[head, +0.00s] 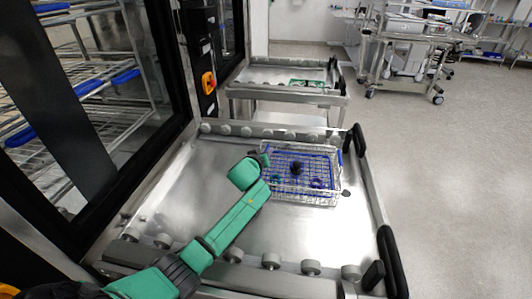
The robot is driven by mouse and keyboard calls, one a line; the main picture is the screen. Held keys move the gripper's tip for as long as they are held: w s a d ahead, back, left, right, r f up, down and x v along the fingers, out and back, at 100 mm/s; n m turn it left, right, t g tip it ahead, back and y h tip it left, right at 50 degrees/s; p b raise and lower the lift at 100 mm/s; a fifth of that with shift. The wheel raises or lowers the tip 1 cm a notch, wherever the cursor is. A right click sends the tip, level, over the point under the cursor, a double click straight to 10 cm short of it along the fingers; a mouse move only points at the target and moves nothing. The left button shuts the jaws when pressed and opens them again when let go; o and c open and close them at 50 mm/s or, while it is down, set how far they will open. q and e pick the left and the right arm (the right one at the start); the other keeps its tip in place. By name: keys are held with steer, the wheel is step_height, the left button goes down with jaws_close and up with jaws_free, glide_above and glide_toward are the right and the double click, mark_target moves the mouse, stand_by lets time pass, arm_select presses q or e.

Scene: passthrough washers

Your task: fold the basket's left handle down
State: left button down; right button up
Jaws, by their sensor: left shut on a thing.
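The wire basket (318,197) with blue trim sits on the steel washer table, right of its middle. Its right handle (340,157) is blue and stands at the right end. My left arm reaches in from the bottom left, and my left gripper (265,156) is at the basket's left end. It is shut on the left handle there, which the gripper and wrist mostly hide; its exact tilt cannot be told. A dark item (296,168) and a blue item (317,183) lie in the basket. My right gripper is out of view.
The steel table (180,200) has rollers along its near and far edges and black bumpers (390,255) at the right. A washer with a glass door stands at the left. A second table (270,76) with a green item is behind. Open floor lies right.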

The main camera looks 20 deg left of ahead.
arm_select(q)
steer(key=c, duration=0.9)
jaws_free()
steer(key=p+v, duration=0.1)
steer(key=v, duration=1.3)
steer(key=shift+s+r, duration=0.1)
steer(key=shift+s, duration=0.15)
